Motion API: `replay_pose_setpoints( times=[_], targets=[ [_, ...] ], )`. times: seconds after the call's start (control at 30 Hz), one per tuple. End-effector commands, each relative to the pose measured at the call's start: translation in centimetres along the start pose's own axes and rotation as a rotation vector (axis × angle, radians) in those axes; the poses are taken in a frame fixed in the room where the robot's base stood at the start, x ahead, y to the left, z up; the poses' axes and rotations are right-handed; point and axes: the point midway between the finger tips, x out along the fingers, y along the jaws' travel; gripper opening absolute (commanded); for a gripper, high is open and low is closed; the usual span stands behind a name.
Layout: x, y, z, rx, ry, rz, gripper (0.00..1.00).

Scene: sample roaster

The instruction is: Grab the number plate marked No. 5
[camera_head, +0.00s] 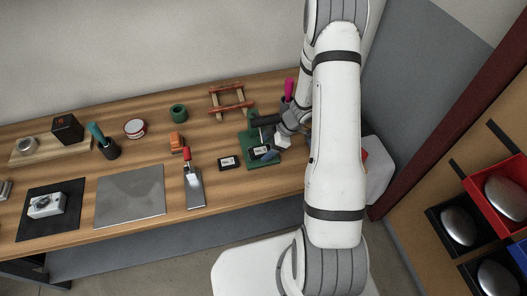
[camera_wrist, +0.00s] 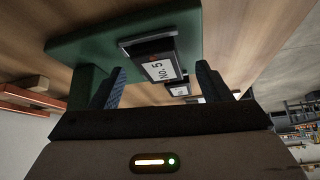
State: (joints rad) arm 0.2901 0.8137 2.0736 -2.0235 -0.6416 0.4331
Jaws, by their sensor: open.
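The number plate marked No. 5 (camera_wrist: 162,68) is a dark block with a white label, and its text reads sideways in the wrist view. It rests on a green stand (camera_wrist: 75,50). My gripper (camera_wrist: 160,76) is open, with one finger on each side of the plate in that view. I cannot tell whether either finger touches it. In the head view my gripper (camera_head: 272,130) is over the green stand (camera_head: 247,137), partly hidden by my arm. A dark plate with a white label (camera_head: 263,152) lies on the stand there; its number is too small to read.
Another labelled plate (camera_head: 228,163) lies on the wooden table left of the stand. A metal scoop with a red handle (camera_head: 194,185) and a wooden rack (camera_head: 229,102) are close by. A grey mat (camera_head: 130,196) lies further left.

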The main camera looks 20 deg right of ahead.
Motion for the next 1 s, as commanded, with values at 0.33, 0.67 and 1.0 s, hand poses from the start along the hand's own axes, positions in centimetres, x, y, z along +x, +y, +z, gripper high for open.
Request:
replay_pose_setpoints(
  times=[0.33,0.67,1.0],
  targets=[
    [1.19,0.00,0.00,0.000,0.000,0.001,0.71],
    [1.16,0.00,0.03,0.001,-0.001,0.001,0.45],
    [1.15,0.00,0.05,0.001,-0.001,0.001,0.17]
  ],
)
